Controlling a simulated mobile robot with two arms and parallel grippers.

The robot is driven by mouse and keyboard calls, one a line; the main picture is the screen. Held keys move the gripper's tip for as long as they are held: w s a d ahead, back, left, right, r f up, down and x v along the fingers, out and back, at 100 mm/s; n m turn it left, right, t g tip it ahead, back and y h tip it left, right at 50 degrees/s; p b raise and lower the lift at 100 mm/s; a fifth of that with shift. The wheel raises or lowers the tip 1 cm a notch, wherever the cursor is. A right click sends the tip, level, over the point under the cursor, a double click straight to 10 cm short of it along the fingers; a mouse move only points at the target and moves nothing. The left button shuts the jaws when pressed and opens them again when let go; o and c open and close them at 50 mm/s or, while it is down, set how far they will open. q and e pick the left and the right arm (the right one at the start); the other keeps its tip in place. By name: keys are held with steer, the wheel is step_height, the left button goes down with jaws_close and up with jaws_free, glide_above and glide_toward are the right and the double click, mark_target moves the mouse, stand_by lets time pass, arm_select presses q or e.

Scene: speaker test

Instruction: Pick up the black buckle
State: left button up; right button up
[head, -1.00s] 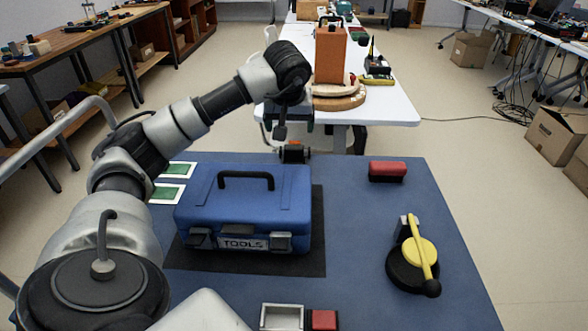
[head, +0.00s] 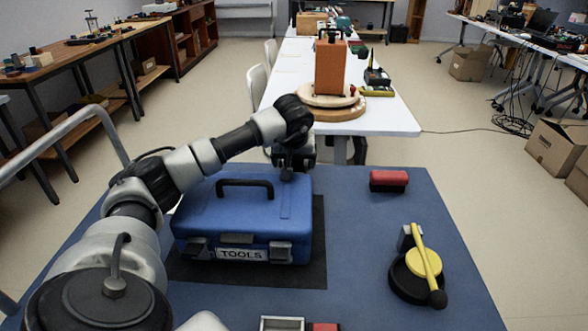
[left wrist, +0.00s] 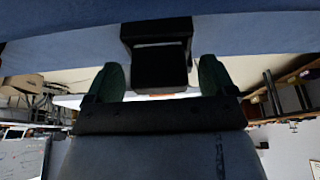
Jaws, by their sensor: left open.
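A dark block, which looks like the black buckle (left wrist: 158,66), shows ahead of my left gripper (left wrist: 161,80) in the left wrist view, against a blue surface. A thin orange strip shows below it. The green-tipped fingers are open, one on each side of the block's outline, with nothing gripped. Whether the block is between the fingertips in depth, I cannot tell. In the head view my left gripper (head: 291,160) hangs by the far right corner of the blue toolbox (head: 230,212), and I cannot make out the buckle there. My right gripper is out of view.
The toolbox stands on a dark mat (head: 318,240) on the blue table (head: 370,280). A red-and-black block (head: 389,180) and a yellow-handled black device (head: 420,272) stand to the right. A white table (head: 385,120) with an orange block lies beyond.

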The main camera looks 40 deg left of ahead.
arm_select(q)
steer(key=shift+c, duration=0.4)
steer(key=c, duration=0.9)
steer(key=shift+r, duration=0.15)
